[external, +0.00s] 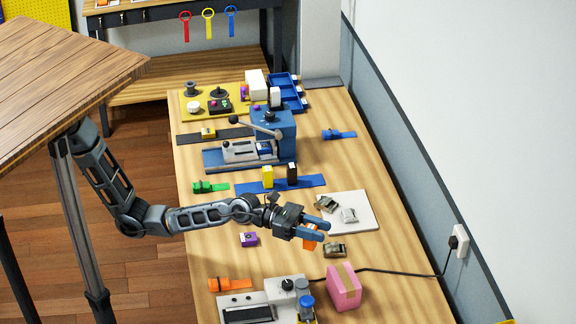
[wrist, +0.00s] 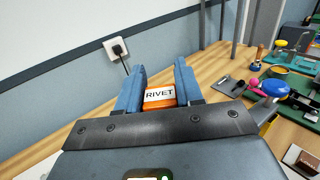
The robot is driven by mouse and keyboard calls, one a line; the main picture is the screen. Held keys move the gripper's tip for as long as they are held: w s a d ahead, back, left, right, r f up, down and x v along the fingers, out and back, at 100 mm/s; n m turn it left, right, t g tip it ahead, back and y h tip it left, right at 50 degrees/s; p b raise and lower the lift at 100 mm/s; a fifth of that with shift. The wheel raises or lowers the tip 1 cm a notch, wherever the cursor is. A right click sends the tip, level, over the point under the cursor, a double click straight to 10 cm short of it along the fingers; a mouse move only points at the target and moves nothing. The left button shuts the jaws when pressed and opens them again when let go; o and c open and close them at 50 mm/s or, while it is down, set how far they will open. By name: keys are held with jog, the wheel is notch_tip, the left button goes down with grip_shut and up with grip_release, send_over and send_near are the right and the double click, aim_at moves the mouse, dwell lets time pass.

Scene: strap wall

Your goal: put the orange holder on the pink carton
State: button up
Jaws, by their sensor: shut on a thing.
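My gripper (external: 322,232) is shut on the orange holder (external: 309,243), over the right part of the bench. In the wrist view the holder (wrist: 160,98) sits between the two blue fingers, with a white face reading RIVET. The pink carton (external: 344,287) stands on the bench nearer the external camera, below and to the right of my gripper in that picture. A tan tape strip runs over its top. I do not make out the carton in the wrist view.
A metal buckle (external: 335,250) lies near my gripper. A white plate (external: 368,222) with buckles is behind it. A grey machine (external: 262,312) stands left of the carton, and a black cable (external: 400,271) runs behind the carton to a wall socket (external: 460,243). A purple box (external: 249,239) is to the left.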

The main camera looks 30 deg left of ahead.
jog(key=s+d+r+m+g, duration=0.2)
jog(key=s+d+r+g, duration=0.1)
jog(key=s+d, duration=0.5)
jog(key=b, duration=0.3)
send_over(336, 273)
notch_tip(336, 273, down, 7)
jog(key=shift+d+f+b, duration=0.15)
jog(key=shift+f+b, duration=0.75)
jog(key=shift+f, duration=1.15)
jog(key=shift+f, duration=0.15)
jog(key=o, duration=1.1)
jog(key=shift+a, duration=0.2)
jog(key=a, duration=1.1)
jog(key=shift+a, duration=0.35)
